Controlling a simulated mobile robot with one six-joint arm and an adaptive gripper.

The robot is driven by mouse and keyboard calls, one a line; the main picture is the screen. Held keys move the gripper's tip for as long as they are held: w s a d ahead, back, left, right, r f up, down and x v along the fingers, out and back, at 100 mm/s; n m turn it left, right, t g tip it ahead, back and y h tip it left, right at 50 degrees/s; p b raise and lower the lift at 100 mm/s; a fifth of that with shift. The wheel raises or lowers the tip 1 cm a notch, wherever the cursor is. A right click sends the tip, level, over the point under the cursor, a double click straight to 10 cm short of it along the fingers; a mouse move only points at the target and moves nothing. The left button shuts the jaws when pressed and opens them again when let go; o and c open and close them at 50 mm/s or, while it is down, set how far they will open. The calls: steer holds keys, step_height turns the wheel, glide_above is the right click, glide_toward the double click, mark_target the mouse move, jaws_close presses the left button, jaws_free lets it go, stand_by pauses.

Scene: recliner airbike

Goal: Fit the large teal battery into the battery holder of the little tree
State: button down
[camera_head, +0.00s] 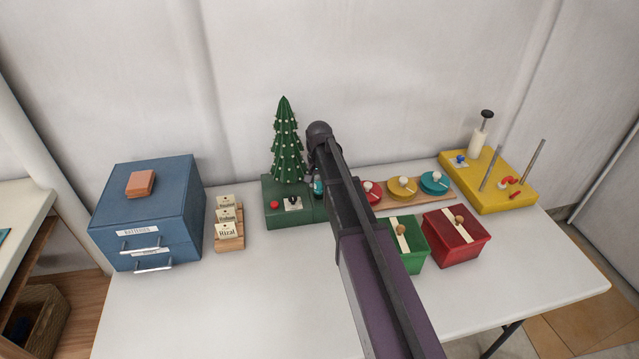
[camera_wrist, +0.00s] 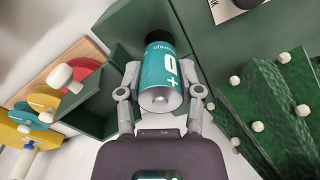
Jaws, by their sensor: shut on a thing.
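The little tree (camera_head: 286,145) stands on a dark green base (camera_head: 283,215) at the back middle of the table; the tree is at the right in the wrist view (camera_wrist: 270,105). The green-walled battery holder (camera_wrist: 108,100) is part of that base. My gripper (camera_wrist: 160,95) is shut on the large teal battery (camera_wrist: 160,72), one finger on each side. The battery's silver end with a plus mark faces my palm, and its black end points toward the holder walls. In the head view the battery (camera_head: 318,187) shows only partly beside my arm. I cannot tell whether it touches the holder.
A blue drawer cabinet (camera_head: 150,215) and name cards (camera_head: 229,230) are to the left. A board with red, yellow and teal discs (camera_head: 403,188), a green box (camera_head: 408,245), a red box (camera_head: 456,237) and a yellow block (camera_head: 485,185) are to the right. The front left table is clear.

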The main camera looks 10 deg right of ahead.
mark_target(319, 191)
steer(key=shift+f+b, duration=0.3)
steer(key=shift+f, duration=0.2)
steer(key=shift+f+b, duration=1.55)
stand_by(2.0)
steer(key=shift+c, duration=0.9)
jaws_free()
steer(key=shift+r, duration=0.15)
step_height(319, 191, up, 9)
steer(key=p, duration=0.9)
steer(key=shift+f, duration=0.2)
stand_by(0.6)
